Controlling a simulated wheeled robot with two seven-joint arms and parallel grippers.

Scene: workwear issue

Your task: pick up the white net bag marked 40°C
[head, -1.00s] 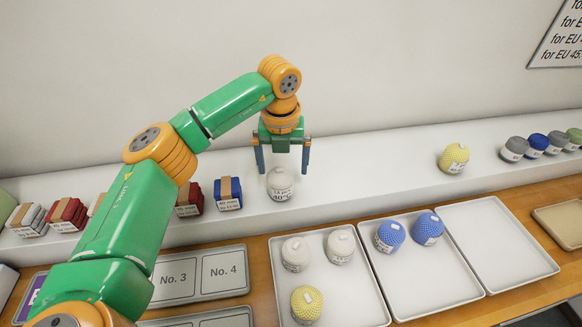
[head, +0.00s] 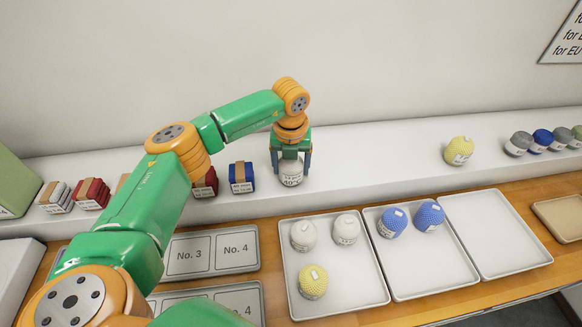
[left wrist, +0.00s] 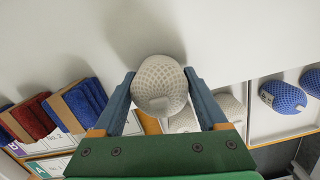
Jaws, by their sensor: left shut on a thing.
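The white net bag marked 40°C (head: 291,174) stands on the white shelf (head: 370,174) in the head view. My left gripper (head: 291,168) points down over it, one finger on each side, shut on it. In the left wrist view the bag (left wrist: 160,86) sits between the fingertips of the left gripper (left wrist: 161,88). I cannot tell whether the bag is clear of the shelf. My right gripper is not in view.
Trays below the shelf hold two white bags (head: 303,235) and a yellow one (head: 312,281), and two blue bags (head: 392,222). A third tray (head: 500,235) is empty. A yellow bag (head: 458,151) stands on the shelf at right; a blue folded bundle (head: 241,177) is left of the gripper.

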